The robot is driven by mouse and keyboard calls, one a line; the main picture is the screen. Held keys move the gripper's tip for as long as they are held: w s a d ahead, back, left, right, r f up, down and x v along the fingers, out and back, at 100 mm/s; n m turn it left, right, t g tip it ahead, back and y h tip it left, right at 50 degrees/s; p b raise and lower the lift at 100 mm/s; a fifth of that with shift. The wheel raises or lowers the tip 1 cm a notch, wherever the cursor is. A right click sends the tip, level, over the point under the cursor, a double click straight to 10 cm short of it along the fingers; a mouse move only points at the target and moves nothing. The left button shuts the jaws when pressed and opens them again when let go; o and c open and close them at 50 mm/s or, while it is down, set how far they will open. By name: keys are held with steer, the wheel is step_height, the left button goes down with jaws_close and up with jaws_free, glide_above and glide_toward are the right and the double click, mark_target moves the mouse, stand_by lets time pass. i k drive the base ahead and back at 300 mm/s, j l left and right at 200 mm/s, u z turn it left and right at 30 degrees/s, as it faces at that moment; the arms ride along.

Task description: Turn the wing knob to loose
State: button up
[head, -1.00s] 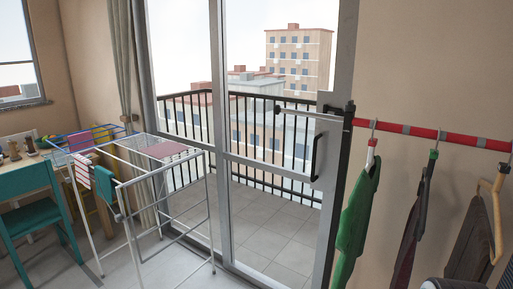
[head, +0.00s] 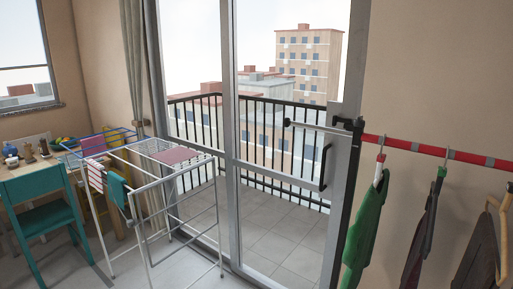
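A black clamp-like fitting (head: 348,125) sits at the top of a dark upright post by the glass door's right edge. A red rail with grey bands (head: 432,151) runs right from it, and a pale rod with a dark end (head: 311,127) sticks out to the left. A wing knob cannot be told apart on this fitting at this size, so its setting cannot be read. My gripper is not in view.
A green garment (head: 365,225) and darker garments (head: 417,240) hang on the rail. A white drying rack (head: 180,205) stands left of centre. A teal chair (head: 42,205) is at far left. The glass door's black handle (head: 325,167) is left of the post.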

mark_target(359, 123)
steer(key=z, duration=1.4)
steer(key=j, duration=0.35)
steer(key=k+j+u, duration=0.1)
steer(key=j, duration=0.3)
steer(key=j+u, duration=0.1)
steer(key=j, duration=0.5)
steer(key=i+j, duration=0.15)
steer(key=j, duration=0.5)
steer(key=i+j+u, duration=0.15)
steer(key=j, duration=0.45)
steer(key=i+j, duration=0.15)
steer(key=i, duration=0.2)
steer(key=i+j+u, duration=0.15)
steer(key=i, duration=0.2)
steer(key=i+j, duration=0.2)
steer(key=i, duration=0.2)
